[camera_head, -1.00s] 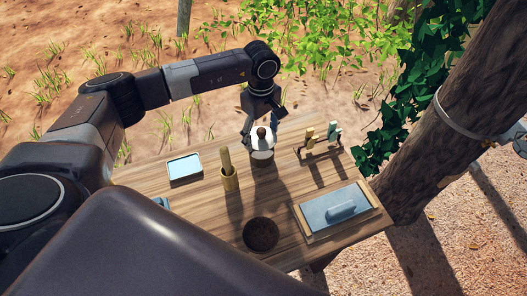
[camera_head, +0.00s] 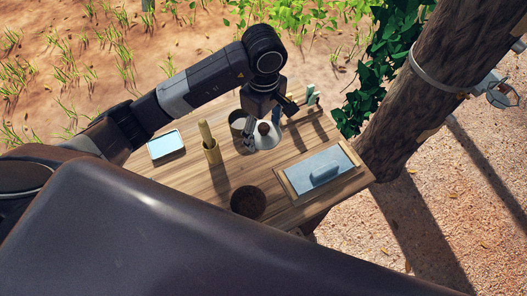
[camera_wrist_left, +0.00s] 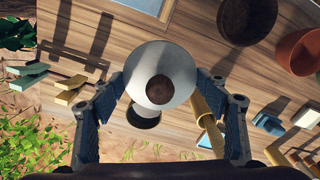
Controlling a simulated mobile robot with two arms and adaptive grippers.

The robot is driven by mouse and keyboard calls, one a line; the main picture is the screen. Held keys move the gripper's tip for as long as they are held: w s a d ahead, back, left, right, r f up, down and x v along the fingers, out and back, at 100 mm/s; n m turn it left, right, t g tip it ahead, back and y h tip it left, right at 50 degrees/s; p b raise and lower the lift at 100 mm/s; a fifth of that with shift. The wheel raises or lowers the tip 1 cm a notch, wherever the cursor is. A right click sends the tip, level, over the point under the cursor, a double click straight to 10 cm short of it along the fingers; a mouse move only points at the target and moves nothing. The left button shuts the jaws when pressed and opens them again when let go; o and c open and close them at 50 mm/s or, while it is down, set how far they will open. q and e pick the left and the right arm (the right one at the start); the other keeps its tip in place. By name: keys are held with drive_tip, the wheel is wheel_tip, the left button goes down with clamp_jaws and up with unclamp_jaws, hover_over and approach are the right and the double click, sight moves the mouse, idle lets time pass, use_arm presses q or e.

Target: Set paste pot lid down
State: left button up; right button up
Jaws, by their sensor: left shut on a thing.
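The paste pot lid is a white disc with a round brown knob (camera_head: 267,143); in the left wrist view it lies between the fingers (camera_wrist_left: 160,58). My left gripper (camera_head: 264,127) is shut on the lid, its fingers on opposite sides. The lid is over the table, just right of the open paste pot (camera_head: 238,117), and I cannot tell whether it touches the wood. In the left wrist view the pot's dark mouth (camera_wrist_left: 143,120) is partly hidden behind the lid. My right gripper is not in view.
A rack (camera_head: 312,97) stands at the back right, beside the tree trunk (camera_head: 420,90).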

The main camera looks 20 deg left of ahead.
sight(263, 159)
use_arm(q)
wheel_tip(263, 159, down, 12)
drive_tip(key=shift+r+p, duration=0.1)
drive_tip(key=shift+p, duration=1)
drive_tip(key=shift+f, duration=0.2)
drive_tip(key=shift+f, duration=0.1)
drive_tip(key=shift+f+b, duration=0.15)
drive_tip(key=shift+b, duration=0.15)
drive_tip(key=o, duration=1.3)
drive_tip(key=shift+r, duration=0.25)
